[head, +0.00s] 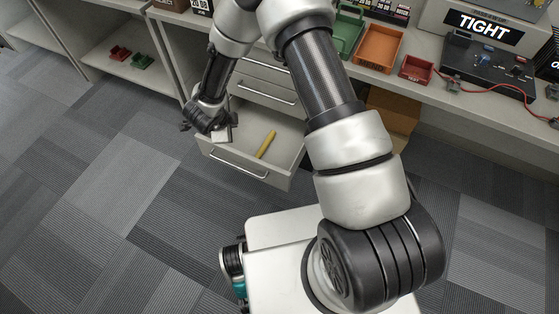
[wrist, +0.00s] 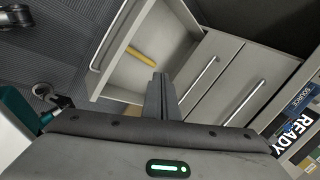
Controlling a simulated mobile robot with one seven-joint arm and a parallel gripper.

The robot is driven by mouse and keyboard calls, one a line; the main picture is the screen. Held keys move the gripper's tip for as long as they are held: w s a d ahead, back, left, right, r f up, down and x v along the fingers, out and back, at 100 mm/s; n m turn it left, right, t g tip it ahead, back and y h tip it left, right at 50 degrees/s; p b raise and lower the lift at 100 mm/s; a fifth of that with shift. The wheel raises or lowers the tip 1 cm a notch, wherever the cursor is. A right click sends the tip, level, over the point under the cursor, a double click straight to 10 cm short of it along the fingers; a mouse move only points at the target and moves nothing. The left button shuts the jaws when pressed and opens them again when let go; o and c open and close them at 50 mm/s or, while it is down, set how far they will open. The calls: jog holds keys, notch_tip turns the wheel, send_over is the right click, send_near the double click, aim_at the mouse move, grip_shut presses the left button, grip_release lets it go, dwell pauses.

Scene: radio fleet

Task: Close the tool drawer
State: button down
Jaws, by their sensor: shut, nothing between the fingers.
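The tool drawer (head: 290,156) is the lowest one in view of a grey cabinet and stands pulled out. Its front panel has a bar handle (head: 238,164); in the wrist view the handle (wrist: 104,44) is at upper left. A yellow tool (head: 266,144) lies inside, also seen in the wrist view (wrist: 140,57). My gripper (wrist: 159,78) is shut and empty. In the wrist view its fingers overlap the near side of the drawer; contact cannot be told. In the head view my wrist is at the drawer's left side, and the fingertips are hard to make out.
Two shut drawers with bar handles (head: 267,92) are above the open one. The countertop holds a green bin (head: 346,33), an orange tray (head: 379,46), a red bin (head: 416,70) and a cabled device (head: 490,72). A cardboard box (head: 392,108) stands under it. Carpet left of the drawer is clear.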

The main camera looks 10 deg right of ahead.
jog(key=s+d+f+m+g+h+p, duration=0.1)
jog(key=s+d+f+m+g+h, duration=0.15)
jog(key=s+f, duration=0.45)
jog(key=s+d+f+m+g+h, duration=0.25)
jog(key=s+f, duration=0.35)
jog(key=s, duration=0.4)
jog(key=b, duration=0.3)
send_over(282, 178)
jog(key=s, duration=0.3)
jog(key=shift+w+a+f, duration=0.1)
jog(key=shift+a+f, duration=0.1)
jog(key=shift+f, duration=1.6)
jog(key=shift+a+f, duration=0.2)
jog(key=shift+f, duration=1.6)
